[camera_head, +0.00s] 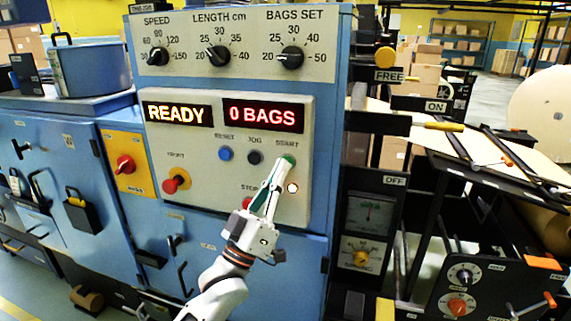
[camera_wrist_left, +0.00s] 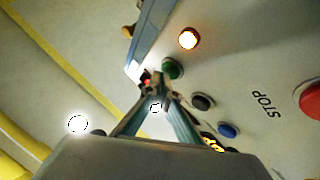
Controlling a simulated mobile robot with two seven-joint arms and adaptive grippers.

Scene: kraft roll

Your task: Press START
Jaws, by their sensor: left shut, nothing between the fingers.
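The green START button (camera_head: 289,160) is at the right of the control panel (camera_head: 300,113), under its label. It also shows in the left wrist view (camera_wrist_left: 172,69), just beyond the fingertips. My left gripper (camera_head: 281,167) is shut and empty, with its tips at the lower left edge of the button in the head view. I cannot tell whether they touch it. In the left wrist view the closed fingers (camera_wrist_left: 158,92) point toward the button. The displays read READY (camera_head: 178,113) and 0 BAGS (camera_head: 263,116). My right gripper is not in view.
A blue RESET button (camera_head: 226,154) and a black JOG button (camera_head: 254,157) sit left of START. The red STOP button (camera_wrist_left: 312,100) is below, partly hidden by my gripper in the head view. A lit lamp (camera_head: 292,187) is under START. Dials (camera_head: 291,57) line the upper panel.

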